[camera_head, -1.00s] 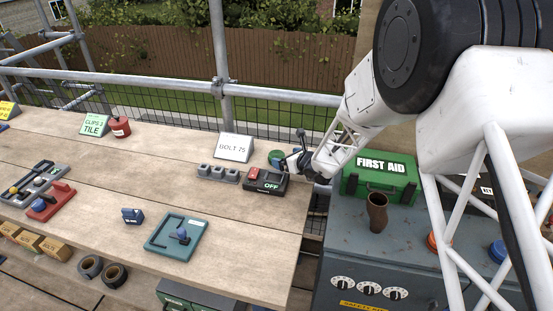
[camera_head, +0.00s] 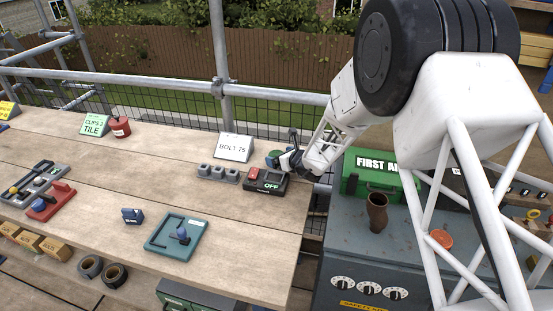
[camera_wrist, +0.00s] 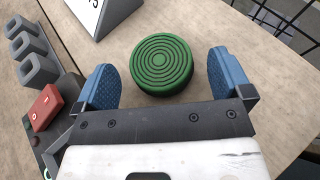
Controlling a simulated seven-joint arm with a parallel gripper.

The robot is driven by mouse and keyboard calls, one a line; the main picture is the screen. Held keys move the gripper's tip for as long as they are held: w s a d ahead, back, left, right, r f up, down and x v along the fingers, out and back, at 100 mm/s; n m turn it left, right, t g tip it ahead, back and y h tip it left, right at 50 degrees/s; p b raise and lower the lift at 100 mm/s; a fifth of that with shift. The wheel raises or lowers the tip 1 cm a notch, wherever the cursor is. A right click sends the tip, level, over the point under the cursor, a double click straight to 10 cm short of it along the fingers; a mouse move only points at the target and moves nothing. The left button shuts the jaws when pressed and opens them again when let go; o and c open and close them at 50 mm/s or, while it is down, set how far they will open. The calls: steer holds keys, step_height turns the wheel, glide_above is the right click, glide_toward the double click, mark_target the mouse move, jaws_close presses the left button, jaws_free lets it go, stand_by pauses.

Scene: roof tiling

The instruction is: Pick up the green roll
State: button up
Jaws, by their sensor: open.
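The green roll (camera_wrist: 162,63) lies flat on the wooden bench in the wrist view, its ringed round face up. My gripper (camera_wrist: 160,80) is open, with one blue fingertip to the left of the roll and one to the right. The roll sits between and slightly beyond the fingertips, with a gap on each side. In the head view the roll (camera_head: 272,157) is partly hidden by my gripper (camera_head: 284,160), which is low at the bench's right end.
A switch box (camera_head: 266,182) marked OFF stands close in front of my gripper. Grey blocks (camera_head: 218,174) and a BOLT 75 sign (camera_head: 233,147) stand to its left. The green first aid box (camera_head: 366,176) is to the right. Mesh and rails (camera_head: 270,95) run behind the bench.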

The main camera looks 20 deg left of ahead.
steer(key=shift+x, duration=0.8)
steer(key=shift+c, duration=0.2)
steer(key=c, duration=1)
steer(key=shift+r, duration=0.1)
steer(key=shift+r, duration=4.95)
